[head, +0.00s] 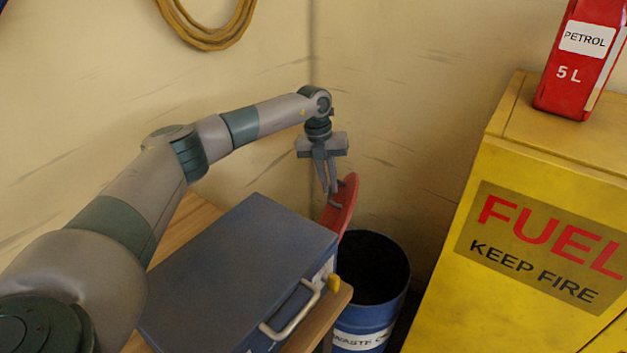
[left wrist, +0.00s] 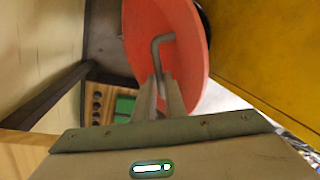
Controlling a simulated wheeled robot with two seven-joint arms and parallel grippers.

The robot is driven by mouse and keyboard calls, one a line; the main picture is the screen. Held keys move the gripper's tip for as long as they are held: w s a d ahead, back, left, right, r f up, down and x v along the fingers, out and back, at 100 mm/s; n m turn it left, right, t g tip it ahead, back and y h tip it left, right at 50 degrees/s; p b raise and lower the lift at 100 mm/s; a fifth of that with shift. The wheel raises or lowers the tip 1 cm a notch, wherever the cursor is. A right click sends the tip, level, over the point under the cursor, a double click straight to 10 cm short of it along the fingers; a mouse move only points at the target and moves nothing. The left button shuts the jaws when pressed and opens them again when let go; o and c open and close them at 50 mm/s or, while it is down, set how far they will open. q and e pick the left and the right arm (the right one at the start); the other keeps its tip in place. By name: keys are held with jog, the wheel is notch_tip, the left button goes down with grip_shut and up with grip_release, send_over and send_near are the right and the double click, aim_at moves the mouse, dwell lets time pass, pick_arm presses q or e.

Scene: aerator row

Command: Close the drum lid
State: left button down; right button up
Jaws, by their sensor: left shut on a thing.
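The blue waste drum (head: 371,285) stands in the corner with its dark open mouth showing. Its red round lid (head: 344,208) stands tilted up at the drum's left rear edge. My left gripper (head: 332,190) comes down from above and is shut on the lid's bent grey handle. In the left wrist view, the red lid (left wrist: 172,50) fills the upper middle, and the handle (left wrist: 158,60) runs between the fingers of the left gripper (left wrist: 159,97). The lower part of the lid is hidden in the head view. My right gripper is not in view.
A blue-grey toolbox (head: 240,265) with a pale handle lies on a wooden bench (head: 180,222) left of the drum. A yellow fuel cabinet (head: 530,200) stands close on the right, with a red petrol can (head: 578,85) on top. Walls close off the back.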

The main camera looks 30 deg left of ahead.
pick_arm(q)
jog(key=shift+w+d, duration=0.2)
jog(key=shift+d, duration=0.1)
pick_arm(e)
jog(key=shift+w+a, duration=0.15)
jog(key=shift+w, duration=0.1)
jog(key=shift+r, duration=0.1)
pick_arm(q)
jog(key=c, duration=1.8)
grip_release()
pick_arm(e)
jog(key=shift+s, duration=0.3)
pick_arm(q)
jog(key=shift+r, duration=0.1)
